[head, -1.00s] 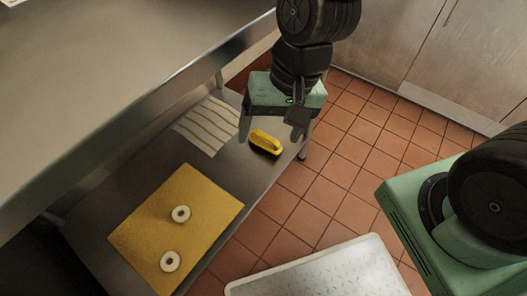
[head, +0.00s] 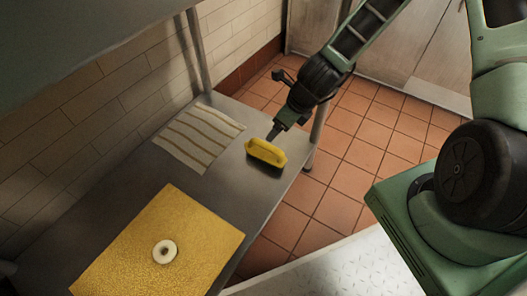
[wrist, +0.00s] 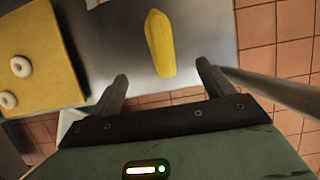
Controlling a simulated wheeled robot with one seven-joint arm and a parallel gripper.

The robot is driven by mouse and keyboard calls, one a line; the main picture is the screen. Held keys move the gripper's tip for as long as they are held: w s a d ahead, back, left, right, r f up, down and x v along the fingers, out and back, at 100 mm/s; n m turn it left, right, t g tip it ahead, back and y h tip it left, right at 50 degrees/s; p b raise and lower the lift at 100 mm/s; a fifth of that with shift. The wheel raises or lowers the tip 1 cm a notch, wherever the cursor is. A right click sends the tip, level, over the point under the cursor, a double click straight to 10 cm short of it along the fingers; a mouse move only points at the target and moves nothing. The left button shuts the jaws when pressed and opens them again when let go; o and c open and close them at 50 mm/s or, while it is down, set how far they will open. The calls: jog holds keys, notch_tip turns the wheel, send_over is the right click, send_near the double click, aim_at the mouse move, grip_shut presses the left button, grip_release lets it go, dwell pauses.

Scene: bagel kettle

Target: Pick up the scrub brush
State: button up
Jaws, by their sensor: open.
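The scrub brush (head: 267,152) has a yellow back and dark bristles underneath. It rests on the steel lower shelf (head: 225,185), near the shelf's right edge. In the wrist view the brush (wrist: 159,43) lies lengthwise ahead of my gripper (wrist: 162,72), with its near end between the two spread fingertips. The fingers are apart and nothing is held. In the head view my gripper (head: 276,132) is just behind the brush, seen side-on; I cannot tell whether it touches. Its far finger is hidden there.
A yellow board (head: 205,225) with a bagel (head: 165,251) lies at the front left; the wrist view shows two bagels. A striped cloth (head: 199,137) lies behind it. A shelf post (head: 318,130) stands right of the brush. A counter overhangs at upper left.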

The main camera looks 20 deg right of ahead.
aim_at(267, 145)
jog(key=b+x, duration=0.5)
jog(key=x, duration=0.6)
jog(key=shift+f+b, duration=0.1)
jog(key=shift+b, duration=0.25)
jog(key=b+x, duration=0.4)
jog(key=x, duration=0.1)
jog(key=shift+s+f, duration=0.15)
jog(key=shift+f, duration=0.05)
jog(key=shift+r, duration=0.1)
jog(key=c, duration=1.1)
